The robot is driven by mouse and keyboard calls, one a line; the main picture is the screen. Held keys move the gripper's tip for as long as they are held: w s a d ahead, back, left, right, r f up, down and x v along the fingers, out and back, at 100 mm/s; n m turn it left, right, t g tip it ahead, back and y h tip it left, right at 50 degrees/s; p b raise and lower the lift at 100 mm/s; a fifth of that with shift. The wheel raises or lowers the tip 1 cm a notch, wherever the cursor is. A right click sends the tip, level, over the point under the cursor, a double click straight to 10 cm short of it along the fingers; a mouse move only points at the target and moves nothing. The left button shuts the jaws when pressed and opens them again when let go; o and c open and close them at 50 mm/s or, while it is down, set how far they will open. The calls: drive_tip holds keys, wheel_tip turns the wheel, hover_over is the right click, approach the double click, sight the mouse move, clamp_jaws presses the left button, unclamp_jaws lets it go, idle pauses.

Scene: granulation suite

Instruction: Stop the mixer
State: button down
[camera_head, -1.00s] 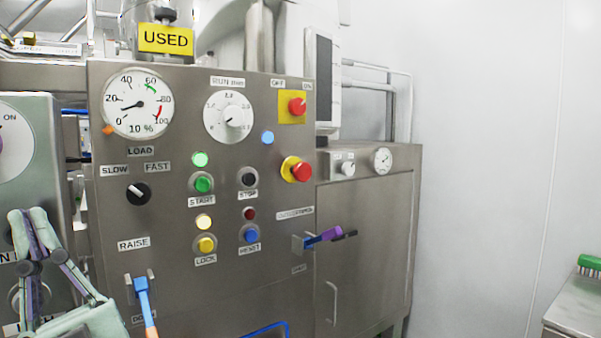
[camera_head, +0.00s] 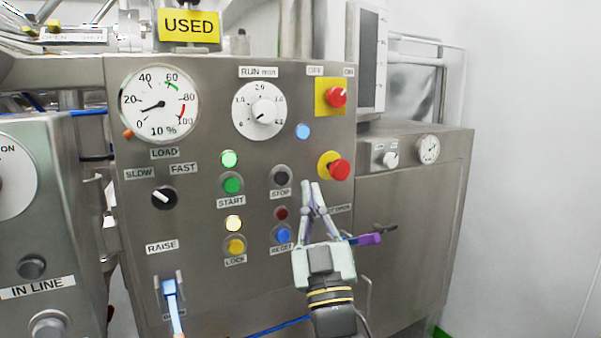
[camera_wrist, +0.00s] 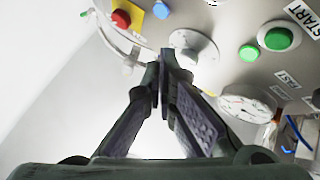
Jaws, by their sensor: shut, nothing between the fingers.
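The mixer control panel (camera_head: 205,215) is a grey steel face with buttons, dials and lamps. The black STOP button (camera_head: 281,177) sits above its STOP label, right of the green START button (camera_head: 232,184). A green lamp (camera_head: 229,159) glows above START. My gripper (camera_head: 311,184) is shut and empty, its fingertips just right of the STOP button in the head view. I cannot tell how far they are from the panel. In the wrist view the fingertips (camera_wrist: 166,60) show in front of the panel; I cannot make out STOP there.
A red emergency-style button (camera_head: 339,169) on a yellow base sits just above right of my fingertips. A red OFF/ON switch (camera_head: 335,97) is higher. The blue RESET button (camera_head: 281,235) and a purple-handled lever (camera_head: 366,239) are close to my gripper. A blue lever (camera_head: 171,300) is lower left.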

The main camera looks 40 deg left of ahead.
sight(286, 183)
idle(0.3)
drive_tip(key=shift+w+a+p, duration=0.2)
drive_tip(key=shift+w+a, duration=0.35)
drive_tip(key=shift+a, duration=0.8)
drive_tip(key=shift+w+a+p, duration=0.25)
drive_tip(key=shift+w+a, duration=0.3)
drive_tip(key=shift+a, duration=0.8)
drive_tip(key=shift+w+a+p, duration=0.2)
drive_tip(key=shift+w+a, duration=0.35)
drive_tip(key=shift+a, duration=0.8)
drive_tip(key=shift+a, duration=0.15)
drive_tip(key=shift+w+a, duration=0.2)
drive_tip(key=shift+a, duration=0.1)
drive_tip(key=shift+w+a, duration=0.15)
drive_tip(key=shift+a, duration=0.2)
drive_tip(key=shift+d, duration=0.1)
drive_tip(key=shift+s+d, duration=0.35)
drive_tip(key=shift+d, duration=0.35)
drive_tip(key=shift+s+d+b, duration=0.15)
drive_tip(key=shift+s+d, duration=0.15)
drive_tip(key=shift+d, duration=0.45)
drive_tip(key=shift+s+d+b, duration=0.2)
drive_tip(key=shift+s+d, duration=0.15)
drive_tip(key=shift+d, duration=0.45)
drive_tip(key=shift+s+d+b, duration=0.15)
drive_tip(key=shift+s+d, duration=0.15)
drive_tip(key=shift+d, duration=0.45)
